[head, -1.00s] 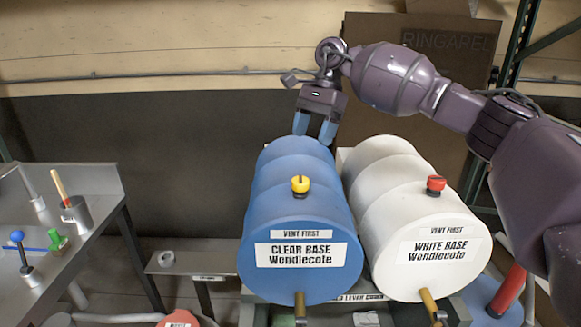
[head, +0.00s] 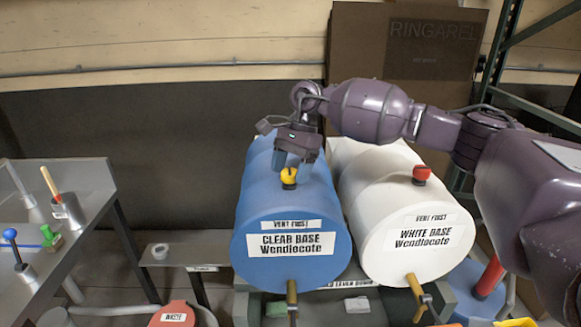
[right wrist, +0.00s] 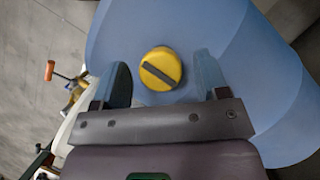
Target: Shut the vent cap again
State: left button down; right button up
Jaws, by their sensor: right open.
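The yellow vent cap (head: 289,174) sits on top of the blue drum (head: 287,209) labelled CLEAR BASE. In the right wrist view the cap (right wrist: 160,69) shows from above as a yellow disc with a dark bar across it. My right gripper (head: 294,160) is open just behind and above the cap. In the right wrist view its blue fingers (right wrist: 163,82) stand to either side of the cap, with gaps, and it holds nothing. A red vent cap (head: 421,174) sits on the white drum (head: 416,228) labelled WHITE BASE. My left gripper does not show.
The two drums lie side by side on a stand, with brass taps (head: 292,299) at their fronts. A steel bench (head: 88,180) with several tools is at left. A small shelf (head: 185,250) holds a white ring. A red WASTE lid (head: 175,315) is at the bottom.

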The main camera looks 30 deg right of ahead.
jog(key=c, duration=0.9)
